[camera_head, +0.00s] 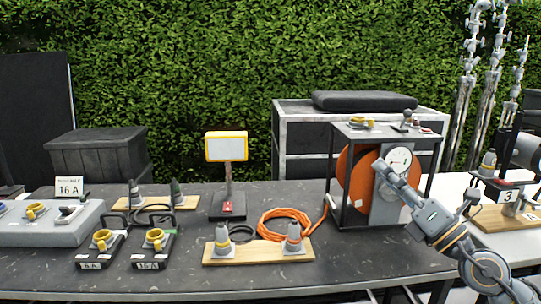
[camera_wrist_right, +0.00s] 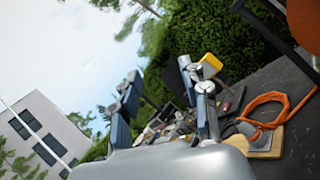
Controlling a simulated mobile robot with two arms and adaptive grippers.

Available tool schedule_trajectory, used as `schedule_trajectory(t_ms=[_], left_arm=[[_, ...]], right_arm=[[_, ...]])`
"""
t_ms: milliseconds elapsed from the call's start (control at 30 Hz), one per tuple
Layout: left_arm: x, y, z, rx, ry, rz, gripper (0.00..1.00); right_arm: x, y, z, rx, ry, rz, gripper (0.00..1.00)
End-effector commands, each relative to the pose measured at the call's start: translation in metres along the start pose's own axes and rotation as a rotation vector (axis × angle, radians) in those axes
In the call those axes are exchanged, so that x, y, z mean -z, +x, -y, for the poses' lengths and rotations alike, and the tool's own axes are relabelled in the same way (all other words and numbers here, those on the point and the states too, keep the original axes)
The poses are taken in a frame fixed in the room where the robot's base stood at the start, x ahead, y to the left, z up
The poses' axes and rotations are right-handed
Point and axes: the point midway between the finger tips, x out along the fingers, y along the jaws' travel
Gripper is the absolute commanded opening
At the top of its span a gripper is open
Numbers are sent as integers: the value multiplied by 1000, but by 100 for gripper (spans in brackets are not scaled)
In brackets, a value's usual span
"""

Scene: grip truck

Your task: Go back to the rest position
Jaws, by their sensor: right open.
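My right arm comes in from the right in the head view. My right gripper (camera_head: 382,168) is raised in front of the black-framed stand with the orange reel (camera_head: 357,181) and the round dial (camera_head: 398,160). In the right wrist view, the two fingers of my right gripper (camera_wrist_right: 160,92) stand apart with nothing between them. The gripper is open and empty. I cannot tell its exact distance from the stand, and it hides part of it. My left gripper is not in view.
The dark table (camera_head: 300,272) bears a wooden board with two grey connectors (camera_head: 258,250), a coiled orange cable (camera_head: 283,226), a yellow-framed display (camera_head: 226,147) and yellow-capped sockets (camera_head: 103,240). A white table with a number 3 sign (camera_head: 508,196) stands right. A hedge closes the back.

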Motion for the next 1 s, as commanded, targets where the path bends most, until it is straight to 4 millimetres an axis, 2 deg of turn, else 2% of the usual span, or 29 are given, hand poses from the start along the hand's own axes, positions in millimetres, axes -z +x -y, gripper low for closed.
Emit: schedule_trajectory(t_ms=[33, 67, 167, 200, 267, 333, 400, 467, 500, 600, 700, 800, 1000], left_arm=[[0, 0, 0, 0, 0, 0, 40], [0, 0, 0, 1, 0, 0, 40], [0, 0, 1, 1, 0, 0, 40], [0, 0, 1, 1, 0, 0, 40], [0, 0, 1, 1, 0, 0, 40], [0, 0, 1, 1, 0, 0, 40], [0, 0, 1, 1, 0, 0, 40], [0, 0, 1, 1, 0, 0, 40], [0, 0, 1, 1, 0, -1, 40], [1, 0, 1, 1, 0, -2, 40], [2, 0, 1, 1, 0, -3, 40], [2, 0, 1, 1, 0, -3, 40], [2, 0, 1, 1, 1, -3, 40]], right_arm=[[16, -13, 4, 9, 203, 100, 45], [20, -23, 10, 27, 322, 172, 45], [40, -67, 46, 159, 701, 416, 45], [53, -89, 64, 235, 835, 510, 45], [74, -122, 87, 353, 997, 628, 45], [104, -160, 109, 498, 1153, 747, 45], [138, -200, 124, 650, 1287, 849, 45], [168, -234, 130, 786, 1385, 928, 45], [189, -256, 131, 877, 1444, 976, 45], [236, -305, 124, 1095, 1564, 1072, 45], [272, -341, 110, 1272, 1644, 1134, 45], [300, -370, 92, 1422, 1700, 1175, 45], [342, -414, 52, 1682, 1780, 1227, 45]])
